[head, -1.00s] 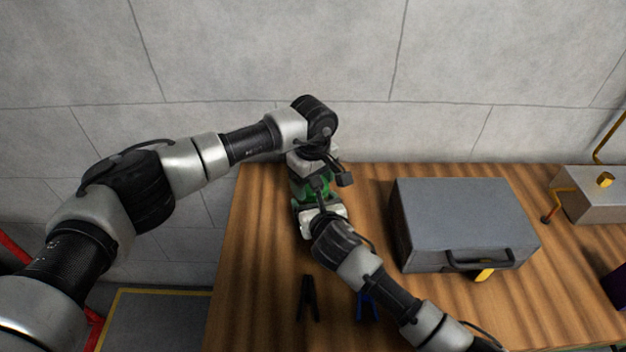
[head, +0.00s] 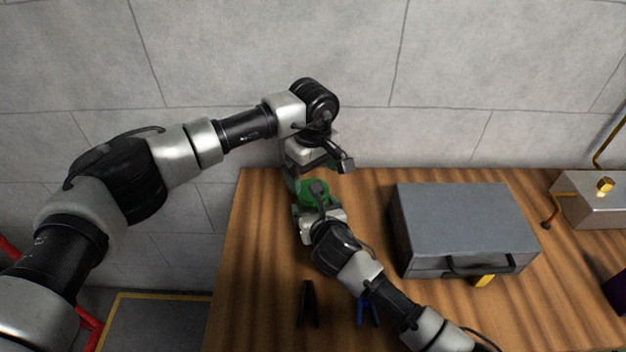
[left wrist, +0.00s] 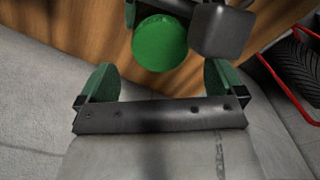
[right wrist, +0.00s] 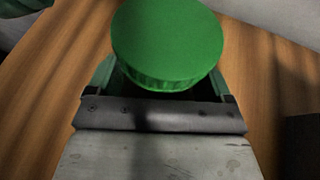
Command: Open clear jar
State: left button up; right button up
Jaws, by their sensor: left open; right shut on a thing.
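The jar's green lid (head: 316,190) shows near the table's back left edge. It is also in the left wrist view (left wrist: 160,43) and large in the right wrist view (right wrist: 167,42). The clear jar body is hidden beneath the lid and my grippers. My right gripper (head: 318,214) is shut on the jar from the front, its fingers just below the lid in the right wrist view (right wrist: 160,82). My left gripper (head: 300,172) is open and empty, raised above and behind the lid. In the left wrist view its fingers (left wrist: 161,82) stand apart from the lid.
A grey case (head: 465,225) with a black handle stands to the right on the wooden table (head: 260,290). A black clamp (head: 308,303) and a blue clamp (head: 368,312) lie in front. A metal box (head: 590,198) is at far right. The wall is close behind.

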jog(key=o, duration=1.6)
jog(key=shift+s, duration=0.1)
